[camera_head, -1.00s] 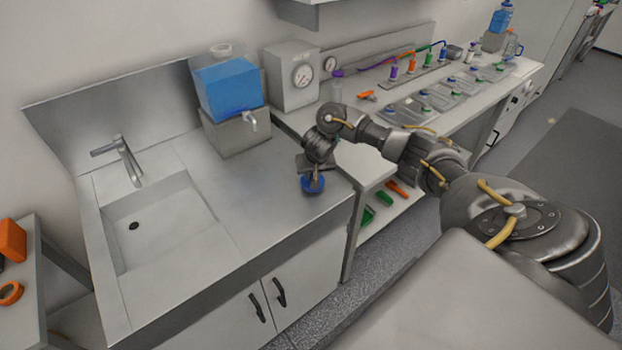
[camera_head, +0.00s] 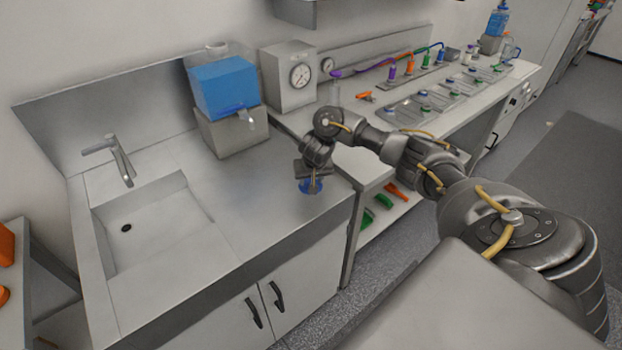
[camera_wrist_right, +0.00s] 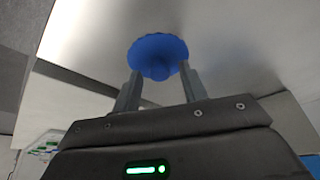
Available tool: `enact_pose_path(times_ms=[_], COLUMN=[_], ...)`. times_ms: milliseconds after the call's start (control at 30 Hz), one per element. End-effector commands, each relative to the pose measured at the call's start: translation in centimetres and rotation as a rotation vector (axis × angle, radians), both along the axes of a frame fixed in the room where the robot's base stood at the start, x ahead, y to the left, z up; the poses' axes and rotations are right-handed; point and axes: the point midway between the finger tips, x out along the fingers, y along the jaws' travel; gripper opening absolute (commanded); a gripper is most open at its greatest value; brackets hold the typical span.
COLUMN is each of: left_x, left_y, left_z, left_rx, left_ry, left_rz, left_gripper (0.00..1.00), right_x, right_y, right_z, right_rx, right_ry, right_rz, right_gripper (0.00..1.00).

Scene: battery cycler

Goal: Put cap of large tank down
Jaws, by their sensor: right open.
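The blue cap (camera_head: 311,187) is at the right end of the steel sink counter, under my right gripper (camera_head: 314,180). In the right wrist view the round blue cap (camera_wrist_right: 158,54) with its ridged rim lies just past the fingertips. My right gripper (camera_wrist_right: 160,84) is open, with a finger on either side of the cap's near part. The large tank (camera_head: 226,87), with blue liquid, stands on a grey block on the counter, and its top opening is uncovered. My left gripper is not in view.
The sink (camera_head: 150,225) with its tap (camera_head: 112,158) is to the left. A gauge box (camera_head: 289,76) stands behind. A lab bench (camera_head: 440,105) with coloured bottles and trays extends right. The counter between sink and cap is clear.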

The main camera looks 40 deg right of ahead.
Motion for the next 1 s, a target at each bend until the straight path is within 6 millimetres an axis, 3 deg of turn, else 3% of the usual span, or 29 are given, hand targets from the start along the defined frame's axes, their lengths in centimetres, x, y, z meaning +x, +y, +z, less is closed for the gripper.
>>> enact_pose_path(times_ms=[233,500,700,1000], left_x=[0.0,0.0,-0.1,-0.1], left_y=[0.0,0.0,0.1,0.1], left_z=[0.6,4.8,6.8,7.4], left_rx=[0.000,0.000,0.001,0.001], left_ry=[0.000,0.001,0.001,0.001], left_rz=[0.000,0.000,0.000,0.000], left_gripper=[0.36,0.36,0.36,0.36], right_x=[-0.3,-2.1,-3.3,-4.1], right_y=[0.2,1.1,1.8,2.2], right_z=[1.5,7.3,10.2,11.4], right_rx=[-0.001,-0.004,-0.003,0.000], right_ry=[-0.002,-0.004,-0.003,-0.001], right_rz=[0.002,0.004,0.002,-0.001], right_gripper=[0.43,0.43,0.43,0.43])
